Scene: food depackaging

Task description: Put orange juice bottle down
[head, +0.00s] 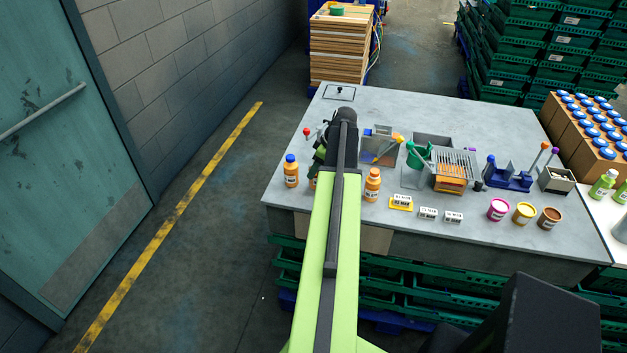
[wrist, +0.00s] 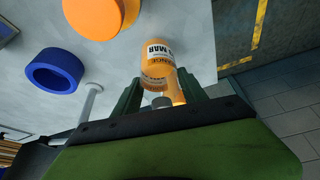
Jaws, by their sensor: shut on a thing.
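In the wrist view an orange juice bottle (wrist: 157,62) with a white and dark label is between the two green fingers of my gripper (wrist: 158,88), which is shut on it. The frames do not show clearly whether its base touches the table. In the head view my gripper (head: 323,152) is over the left part of the grey table (head: 480,112), largely hidden by my arm. A sliver of orange (head: 312,183) shows beside my arm; I cannot tell if it is the held bottle. Orange bottles stand left, with a blue cap (head: 291,172), and right, with an orange cap (head: 372,185).
A blue ring-shaped object (wrist: 54,73) and an orange round object (wrist: 98,14) are near the gripper in the wrist view. Small labelled blocks (head: 401,202) and round tubs (head: 498,209) line the table's front. The table's back right is clear.

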